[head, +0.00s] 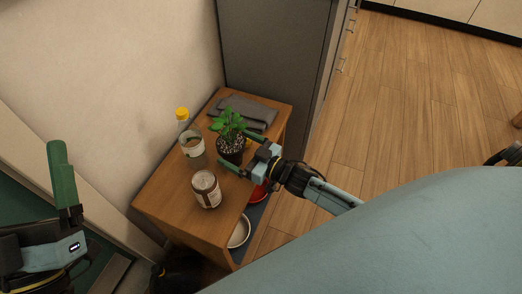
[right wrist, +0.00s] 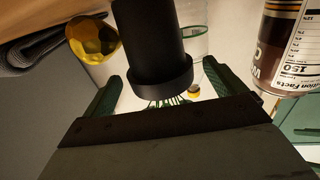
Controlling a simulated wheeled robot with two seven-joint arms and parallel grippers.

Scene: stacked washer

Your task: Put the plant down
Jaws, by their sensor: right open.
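The plant, green leaves (head: 229,125) in a dark pot (head: 231,153), stands upright on the small wooden table (head: 170,203), near its right edge. My right gripper (head: 235,148) comes in from the right with its green fingers apart, one on each side of the pot. In the right wrist view the dark pot (right wrist: 150,40) is between the open fingers (right wrist: 163,90); I cannot tell whether either finger touches it. My left gripper (head: 65,190) is at the lower left, far from the plant. One green finger shows clearly, and its opening is unclear.
A white bowl (head: 240,232) and a red item are below the tabletop. A grey cabinet (head: 270,50) stands behind.

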